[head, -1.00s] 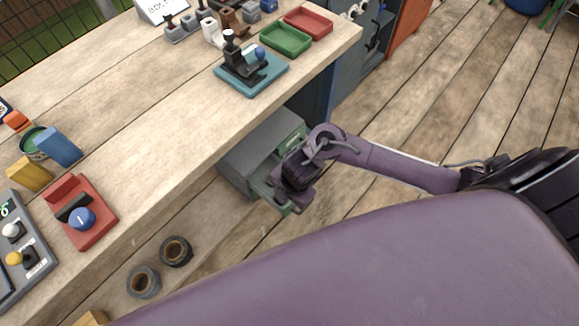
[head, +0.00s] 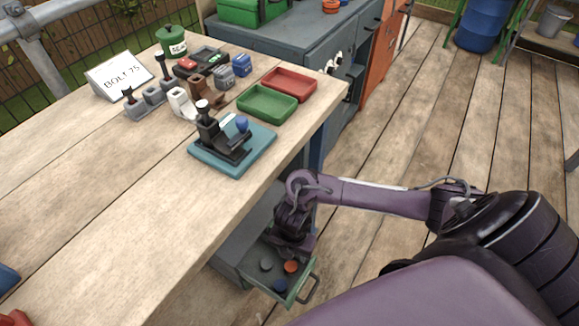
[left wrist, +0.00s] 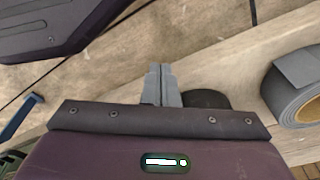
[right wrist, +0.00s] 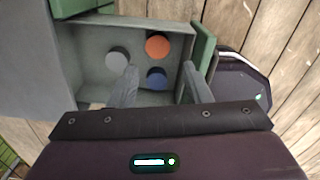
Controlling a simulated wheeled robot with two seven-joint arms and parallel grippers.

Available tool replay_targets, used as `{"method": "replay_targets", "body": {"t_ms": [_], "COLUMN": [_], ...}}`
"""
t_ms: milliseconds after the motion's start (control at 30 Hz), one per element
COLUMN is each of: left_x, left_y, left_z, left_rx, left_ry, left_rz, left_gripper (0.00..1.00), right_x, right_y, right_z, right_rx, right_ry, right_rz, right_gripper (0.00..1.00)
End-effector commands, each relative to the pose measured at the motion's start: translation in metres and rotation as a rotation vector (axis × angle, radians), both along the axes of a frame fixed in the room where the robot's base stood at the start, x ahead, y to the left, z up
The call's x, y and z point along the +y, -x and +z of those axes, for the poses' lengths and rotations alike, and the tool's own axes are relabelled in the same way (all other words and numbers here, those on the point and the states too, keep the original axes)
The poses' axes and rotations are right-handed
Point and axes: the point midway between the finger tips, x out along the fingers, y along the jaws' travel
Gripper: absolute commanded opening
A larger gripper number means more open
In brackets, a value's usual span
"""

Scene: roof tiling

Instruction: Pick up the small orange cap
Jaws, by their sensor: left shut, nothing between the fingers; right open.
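The small orange cap (head: 291,266) lies in an open drawer (head: 246,273) under the bench. In the right wrist view the orange cap (right wrist: 158,47) sits near the drawer's end wall, with a grey cap (right wrist: 117,57) and a blue cap (right wrist: 156,77) near it. My right gripper (right wrist: 160,75) is open above the drawer, its fingers apart and empty. The blue cap lies between the fingertips in that view and the orange cap just beyond them. My left gripper (left wrist: 161,72) is shut and empty, away from the drawer; the head view does not show it.
The drawer has a green front with a handle (head: 309,289). On the bench above stand a teal-based fixture (head: 215,160), a green tray (head: 267,103) and a red tray (head: 289,84). A roll of grey tape (left wrist: 297,88) is right of my left gripper.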

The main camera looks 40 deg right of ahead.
Motion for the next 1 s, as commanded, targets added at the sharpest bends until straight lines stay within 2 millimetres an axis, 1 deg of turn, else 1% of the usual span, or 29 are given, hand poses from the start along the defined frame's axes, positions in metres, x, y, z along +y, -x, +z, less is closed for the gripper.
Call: {"method": "replay_targets", "body": {"t_ms": [33,167,233,400,567,667,800,900,1000], "left_x": [-0.001,-0.004,-0.006,-0.011,-0.013,-0.017,-0.022,-0.024,-0.025], "left_y": [-0.005,-0.014,-0.018,-0.024,-0.028,-0.032,-0.037,-0.038,-0.039], "left_z": [-0.001,0.008,0.014,0.029,0.038,0.050,0.071,0.084,0.092], "left_rx": [-0.005,-0.006,-0.005,0.002,0.005,0.008,0.017,0.022,0.025], "left_ry": [0.001,0.002,0.005,0.008,0.010,0.013,0.016,0.017,0.017], "left_rz": [0.000,-0.001,-0.004,-0.010,-0.015,-0.021,-0.031,-0.036,-0.038], "left_gripper": [0.00,0.00,0.00,0.00,0.00,0.00,0.00,0.00,0.00], "right_x": [0.000,0.000,0.000,0.000,0.000,0.000,0.000,-0.001,0.000], "right_y": [0.000,0.000,0.001,0.000,0.000,-0.002,-0.004,-0.004,-0.004], "right_z": [-0.008,-0.015,-0.022,-0.035,-0.044,-0.056,-0.074,-0.083,-0.088], "right_rx": [0.000,0.001,0.002,0.002,0.001,0.002,0.001,0.000,-0.001], "right_ry": [0.000,-0.001,0.000,0.000,0.000,-0.001,0.000,0.000,0.000], "right_rz": [0.000,-0.001,-0.001,-0.001,-0.001,-0.002,-0.002,-0.002,0.000], "right_gripper": [0.44,0.44,0.44,0.44,0.44,0.44,0.44,0.44,0.44]}}
